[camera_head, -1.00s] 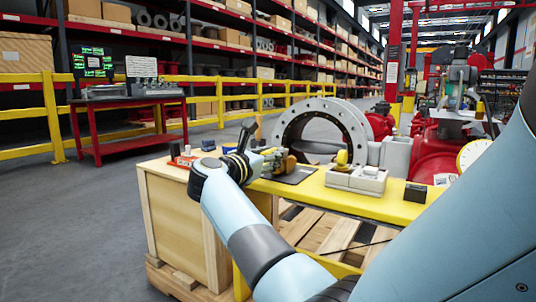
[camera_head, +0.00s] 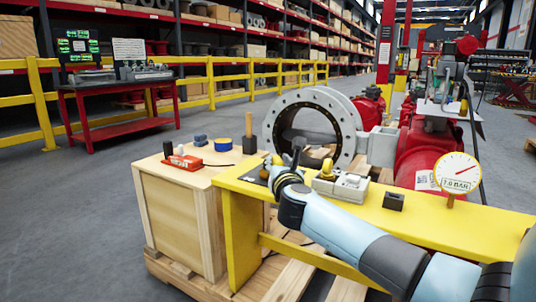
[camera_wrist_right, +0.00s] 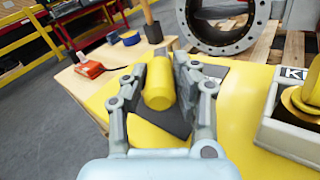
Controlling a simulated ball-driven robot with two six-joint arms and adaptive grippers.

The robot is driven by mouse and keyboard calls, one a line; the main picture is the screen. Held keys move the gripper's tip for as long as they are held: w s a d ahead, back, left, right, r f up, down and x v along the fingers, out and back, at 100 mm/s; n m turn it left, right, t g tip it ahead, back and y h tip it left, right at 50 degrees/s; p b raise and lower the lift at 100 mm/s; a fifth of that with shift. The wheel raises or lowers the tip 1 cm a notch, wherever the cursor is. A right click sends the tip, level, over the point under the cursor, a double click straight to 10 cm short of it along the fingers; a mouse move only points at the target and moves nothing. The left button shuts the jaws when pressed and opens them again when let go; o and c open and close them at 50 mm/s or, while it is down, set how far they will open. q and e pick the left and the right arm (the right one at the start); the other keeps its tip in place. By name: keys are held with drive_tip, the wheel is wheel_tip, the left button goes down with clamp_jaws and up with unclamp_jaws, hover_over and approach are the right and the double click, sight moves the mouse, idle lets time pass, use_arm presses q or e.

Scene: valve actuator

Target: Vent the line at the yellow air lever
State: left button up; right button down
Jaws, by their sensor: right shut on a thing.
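My right gripper (camera_wrist_right: 160,75) is shut on a yellow cylindrical piece (camera_wrist_right: 158,88) with a grey end, above a dark grey mat on the yellow bench (camera_wrist_right: 235,130). In the head view this gripper (camera_head: 277,163) is small at the bench's left end, with yellow showing by its fingers. A grey block (camera_head: 343,186) beside it carries a yellow knob (camera_head: 328,167); in the wrist view this yellow knob (camera_wrist_right: 305,98) is at the right edge, by a "K" label. I cannot tell which yellow part is the air lever. My left gripper is not in view.
A round gauge (camera_head: 460,173) marked BAR stands on the right. A large grey flanged ring (camera_head: 352,125) is behind the bench. A wooden crate (camera_head: 175,215) at left holds a red tool (camera_head: 183,162), a blue-and-yellow roll (camera_head: 223,144) and a mallet (camera_head: 249,145). A small dark block (camera_head: 394,201) lies on the bench.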

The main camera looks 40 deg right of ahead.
drive_tip(key=shift+s+d+n+t+y, duration=0.2)
drive_tip(key=shift+d+n+t+y, duration=0.2)
drive_tip(key=shift+n+y, duration=0.25)
drive_tip(key=shift+s+d+f+n+t+y, duration=0.1)
drive_tip(key=shift+d+n+t+y, duration=0.2)
drive_tip(key=shift+y, duration=0.25)
drive_tip(key=shift+s+d+n+t+y, duration=0.1)
drive_tip(key=shift+n+t+y, duration=0.1)
drive_tip(key=shift+n+y, duration=0.25)
drive_tip(key=shift+s+d+f+n+t+y+b, duration=0.1)
drive_tip(key=shift+d+n+t+y+b, duration=0.25)
drive_tip(key=shift+y+b, duration=0.35)
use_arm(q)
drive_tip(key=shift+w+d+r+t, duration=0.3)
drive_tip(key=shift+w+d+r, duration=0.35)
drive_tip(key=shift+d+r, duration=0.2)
use_arm(e)
drive_tip(key=shift+d+r+n+y, duration=0.2)
drive_tip(key=shift+n+y, duration=0.25)
drive_tip(key=shift+y, duration=0.4)
drive_tip(key=c, duration=1)
unclamp_jaws()
drive_tip(key=shift+c, duration=0.2)
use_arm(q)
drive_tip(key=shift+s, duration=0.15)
use_arm(e)
drive_tip(key=shift+r, duration=0.1)
wheel_tip(320, 180, up, 10)
